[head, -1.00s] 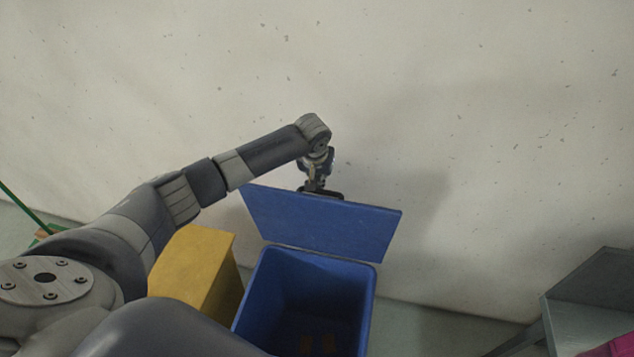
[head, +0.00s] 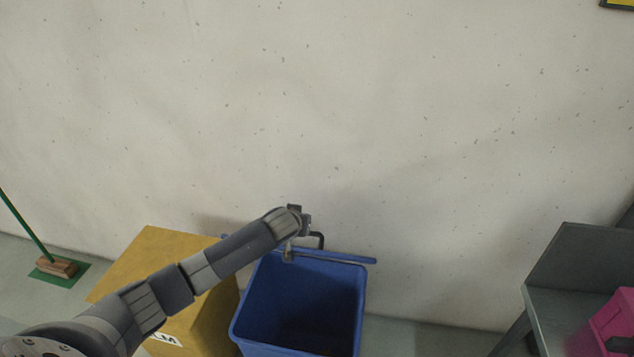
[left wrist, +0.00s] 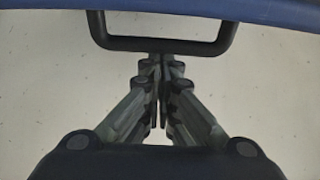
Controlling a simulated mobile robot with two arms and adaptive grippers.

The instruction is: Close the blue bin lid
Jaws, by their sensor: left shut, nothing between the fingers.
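The blue bin (head: 299,309) stands against the wall with its top open. Its blue lid (head: 345,259) shows almost edge-on as a thin strip along the back rim, raised rather than lying over the opening. A black handle (head: 318,238) sticks up from the lid's far side. My left gripper (left wrist: 160,68) is shut and empty, its fingertips close to the bar of the handle (left wrist: 165,46) in the left wrist view. I cannot tell whether they touch. The lid's blue edge (left wrist: 160,8) crosses the top of that view.
A yellow box (head: 145,265) stands close to the bin's left side. A green broom (head: 22,222) is at far left. A grey table (head: 560,305) with a pink crate (head: 605,330) is at right. Floor between bin and table is clear.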

